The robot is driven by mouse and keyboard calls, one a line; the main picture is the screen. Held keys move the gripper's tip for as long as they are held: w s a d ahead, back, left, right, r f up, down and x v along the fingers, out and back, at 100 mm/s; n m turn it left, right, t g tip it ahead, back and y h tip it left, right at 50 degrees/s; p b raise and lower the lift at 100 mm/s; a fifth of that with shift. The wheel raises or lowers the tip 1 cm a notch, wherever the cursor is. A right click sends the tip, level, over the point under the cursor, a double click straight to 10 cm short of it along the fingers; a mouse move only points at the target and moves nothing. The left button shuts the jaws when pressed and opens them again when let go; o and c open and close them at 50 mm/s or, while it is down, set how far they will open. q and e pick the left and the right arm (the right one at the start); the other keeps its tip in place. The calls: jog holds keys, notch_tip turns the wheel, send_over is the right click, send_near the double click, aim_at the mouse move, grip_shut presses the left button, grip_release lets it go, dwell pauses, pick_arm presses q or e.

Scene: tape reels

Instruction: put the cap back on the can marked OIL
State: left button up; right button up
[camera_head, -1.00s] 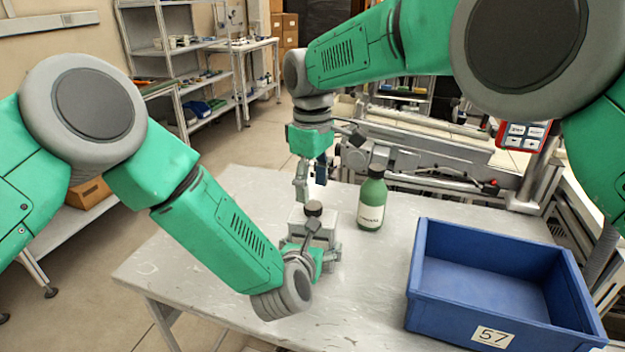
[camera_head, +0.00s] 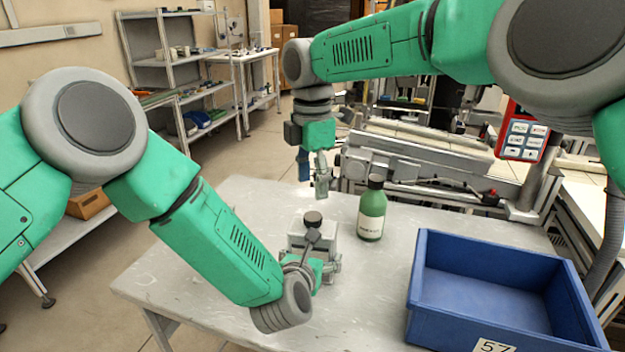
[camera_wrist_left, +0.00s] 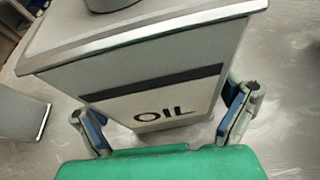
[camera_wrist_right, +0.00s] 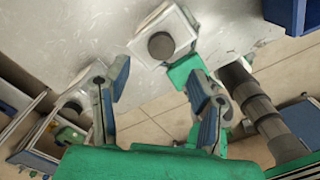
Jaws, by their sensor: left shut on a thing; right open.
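The grey can (camera_head: 318,241) stands upright on the table, with a dark round piece (camera_head: 313,218) at its top. Its OIL label (camera_wrist_left: 165,108) faces my left wrist camera. My left gripper (camera_head: 313,265) is shut on the can's lower body, with a finger on each side. From above, the right wrist view shows the can's pale top (camera_wrist_right: 178,28) and the dark disc (camera_wrist_right: 161,45) on it; I cannot tell if this is the cap or the bare opening. My right gripper (camera_head: 315,180) is open and empty, above and behind the can; its fingers (camera_wrist_right: 160,90) are spread.
A green bottle (camera_head: 372,212) stands right of the can. A blue bin (camera_head: 480,335) fills the table's right front. The table's (camera_head: 220,275) left part is bare. Machinery (camera_head: 420,170) lies behind. A small dark round thing (camera_wrist_right: 72,109) by the table edge is unclear.

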aim_at(311, 214)
jog(key=shift+s+f, duration=0.1)
jog(key=shift+f, duration=3.9)
grip_shut()
jog(key=m, duration=0.7)
jog(key=shift+m, duration=0.3)
jog(key=m, duration=0.4)
jog(key=shift+a+m, duration=0.1)
jog(key=shift+m, duration=0.3)
jog(key=m, duration=0.4)
